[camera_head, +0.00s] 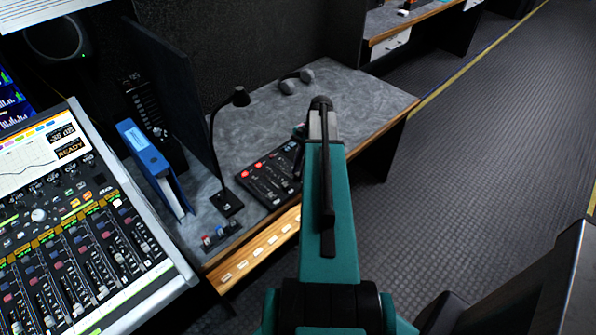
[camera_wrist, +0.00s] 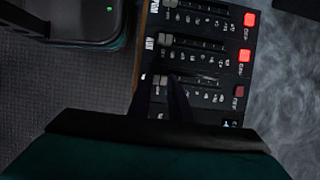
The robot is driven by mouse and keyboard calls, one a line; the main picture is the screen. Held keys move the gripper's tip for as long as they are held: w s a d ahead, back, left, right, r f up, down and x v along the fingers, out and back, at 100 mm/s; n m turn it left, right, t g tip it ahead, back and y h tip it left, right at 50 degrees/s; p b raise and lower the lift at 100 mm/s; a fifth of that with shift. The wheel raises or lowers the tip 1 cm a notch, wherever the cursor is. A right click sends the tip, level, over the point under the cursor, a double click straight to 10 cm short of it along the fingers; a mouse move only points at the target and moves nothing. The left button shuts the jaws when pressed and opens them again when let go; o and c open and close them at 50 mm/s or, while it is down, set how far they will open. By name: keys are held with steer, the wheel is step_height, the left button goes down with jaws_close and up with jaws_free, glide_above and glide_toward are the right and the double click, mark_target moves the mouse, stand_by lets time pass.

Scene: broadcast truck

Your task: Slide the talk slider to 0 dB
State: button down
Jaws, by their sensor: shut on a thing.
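A black control panel with red buttons (camera_head: 262,180) lies on the grey desk, left of my arm. The wrist view shows its parallel sliders up close (camera_wrist: 205,62). The talk slider appears to be the third row, with its light cap (camera_wrist: 160,80) at the left end of its track; its name label is hidden. My gripper (camera_wrist: 162,92) is at this row, its dark fingers shut around the cap. The fingers hide part of the row. In the head view my teal arm covers the gripper and part of the panel.
The neighbouring AUX slider cap (camera_wrist: 166,39) and PGM slider cap (camera_wrist: 168,4) sit close by in parallel rows. A blue binder (camera_head: 150,160) and large mixing console (camera_head: 80,250) are further left.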

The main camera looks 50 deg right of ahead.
steer(key=shift+w+d, duration=0.2)
steer(key=shift+w, duration=1.65)
steer(key=shift+w+d, duration=0.15)
steer(key=shift+w, duration=1.65)
steer(key=c, duration=1.6)
jaws_free()
steer(key=shift+r, duration=0.15)
steer(key=b+v, duration=0.2)
steer(key=v, duration=1.1)
steer(key=shift+r, duration=0.25)
